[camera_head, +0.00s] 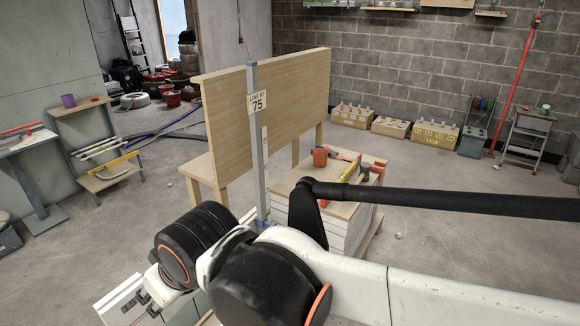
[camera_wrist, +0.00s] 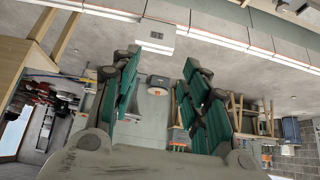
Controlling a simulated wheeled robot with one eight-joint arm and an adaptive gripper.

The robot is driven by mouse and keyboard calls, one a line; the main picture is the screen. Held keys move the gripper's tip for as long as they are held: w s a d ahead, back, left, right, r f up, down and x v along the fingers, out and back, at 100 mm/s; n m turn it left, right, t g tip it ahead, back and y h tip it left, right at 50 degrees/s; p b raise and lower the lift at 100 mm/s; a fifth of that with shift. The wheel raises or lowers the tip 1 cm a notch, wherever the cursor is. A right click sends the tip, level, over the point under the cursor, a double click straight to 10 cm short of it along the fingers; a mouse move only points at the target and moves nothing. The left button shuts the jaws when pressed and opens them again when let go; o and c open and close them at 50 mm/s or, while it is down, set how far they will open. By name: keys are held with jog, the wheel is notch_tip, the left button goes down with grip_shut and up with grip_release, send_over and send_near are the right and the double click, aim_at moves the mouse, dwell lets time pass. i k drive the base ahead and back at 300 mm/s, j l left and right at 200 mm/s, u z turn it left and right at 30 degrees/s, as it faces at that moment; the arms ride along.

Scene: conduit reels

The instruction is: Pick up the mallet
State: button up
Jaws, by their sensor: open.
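A stack of pale boards (camera_head: 300,201) with tools on top stands in the middle of the head view. An orange-red, blunt-headed tool (camera_head: 320,157) lies at the back left of its top. A hammer-like tool with a dark brownish head (camera_head: 365,172) lies nearer its right side. I cannot tell for sure which of these is the mallet. My gripper (camera_wrist: 160,66) shows in the wrist view with its green-padded fingers spread apart and nothing held between them. It is apart from the tools, and I cannot make it out in the head view.
A wooden panel on a bench (camera_head: 265,100) stands behind the post marked 75 (camera_head: 257,140), left of the stack. My dark and white arm covers the lower middle. Crates (camera_head: 435,133) line the block wall.

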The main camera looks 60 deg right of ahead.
aim_at(365, 168)
jog(key=z, duration=2.35)
jog(key=u, duration=2.3)
jog(key=z, duration=2.3)
jog(key=i+l, duration=0.45)
jog(key=i, duration=0.25)
